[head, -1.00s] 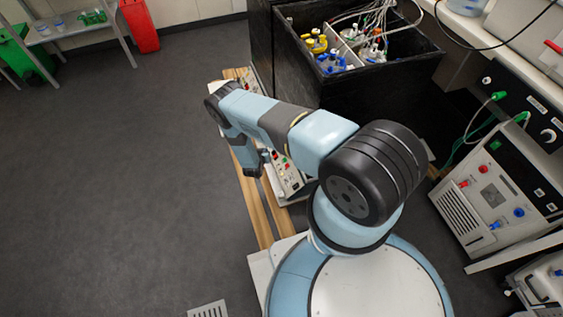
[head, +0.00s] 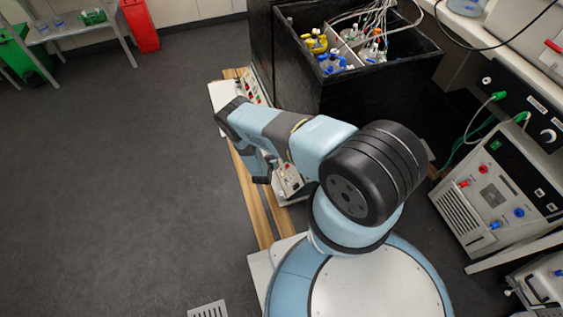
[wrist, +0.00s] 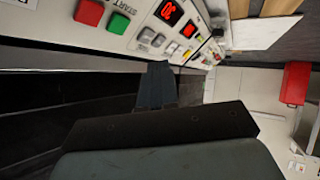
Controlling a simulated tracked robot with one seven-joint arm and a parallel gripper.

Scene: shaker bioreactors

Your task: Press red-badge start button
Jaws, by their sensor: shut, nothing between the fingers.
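In the wrist view a pale control panel (wrist: 140,38) runs along the top, with a square red button (wrist: 89,12) and a square green button (wrist: 118,22) side by side. The word START is printed near the green button. Lit red displays (wrist: 172,12) and smaller keys sit to their right. My gripper (wrist: 157,68) is shut and empty, its tips just below the panel in the picture; whether they touch it I cannot tell. In the head view my arm partly covers the near panel (head: 290,181); another panel (head: 259,86) shows beyond. I cannot make out a red badge.
A black open-topped tank (head: 375,95) with bottles and tubing stands beside the panels. Wooden slats (head: 252,195) run under them. A bench instrument (head: 490,195) stands at right. Open grey floor (head: 120,190) lies at left. A red bin (wrist: 295,83) shows in the wrist view.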

